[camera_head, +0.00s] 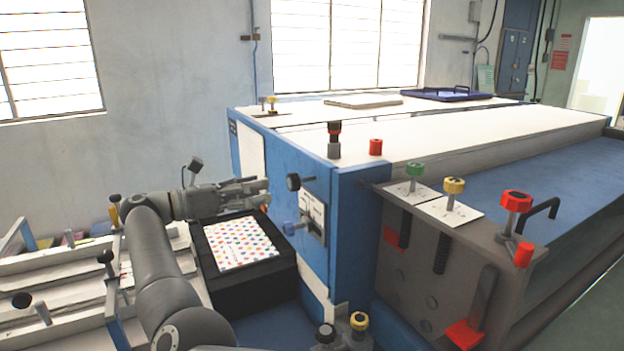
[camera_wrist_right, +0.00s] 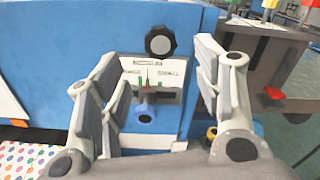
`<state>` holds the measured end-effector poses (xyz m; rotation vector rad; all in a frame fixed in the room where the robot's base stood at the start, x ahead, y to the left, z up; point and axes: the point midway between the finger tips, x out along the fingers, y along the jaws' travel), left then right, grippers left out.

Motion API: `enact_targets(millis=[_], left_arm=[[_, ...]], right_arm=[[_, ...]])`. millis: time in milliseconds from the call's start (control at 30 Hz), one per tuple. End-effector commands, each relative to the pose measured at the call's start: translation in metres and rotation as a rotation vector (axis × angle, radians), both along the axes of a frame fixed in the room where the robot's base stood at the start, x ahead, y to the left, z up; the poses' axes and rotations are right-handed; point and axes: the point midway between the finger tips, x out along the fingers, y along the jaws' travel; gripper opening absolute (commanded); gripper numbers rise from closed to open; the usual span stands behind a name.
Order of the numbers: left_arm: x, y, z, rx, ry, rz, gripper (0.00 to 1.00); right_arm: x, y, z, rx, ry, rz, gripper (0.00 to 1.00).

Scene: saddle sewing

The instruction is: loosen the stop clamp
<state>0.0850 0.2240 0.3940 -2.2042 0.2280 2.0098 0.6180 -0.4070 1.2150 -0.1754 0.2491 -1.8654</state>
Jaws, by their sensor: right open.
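A blue side panel bears a pale scale plate (camera_head: 312,213) with a red and a green mark. I cannot tell which knob is the stop clamp; the plate lettering is too small to read. My right gripper (camera_head: 267,192) is open and empty, pointing at the panel just left of the black knob. In the wrist view its fingers (camera_wrist_right: 163,80) stand either side of the knobs, apparently apart from them.
A black tray (camera_head: 278,281) with a dotted sheet (camera_head: 238,243) lies below my right gripper. Green (camera_head: 415,169), yellow (camera_head: 454,186) and red (camera_head: 516,201) knobs stand on the grey bracket at right. A white-railed fixture (camera_head: 60,290) fills the lower left.

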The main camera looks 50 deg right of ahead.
Motion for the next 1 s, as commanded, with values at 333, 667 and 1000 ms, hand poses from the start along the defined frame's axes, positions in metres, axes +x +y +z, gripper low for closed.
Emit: enact_targets(millis=[333, 667, 1000], left_arm=[[0.001, 0.016, 0.026, 0.019, -0.001, -0.001, 0.4], [0.001, 0.014, 0.046, 0.017, -0.002, 0.001, 0.4], [0.001, 0.005, 0.047, 0.007, -0.001, 0.0, 0.4]], right_arm=[[-0.016, -0.048, 0.004, 0.001, 0.001, -0.005, 0.6], [-0.03, -0.095, 0.002, -0.001, 0.001, -0.001, 0.6], [-0.032, -0.102, -0.001, 0.0, 0.001, 0.0, 0.6]])
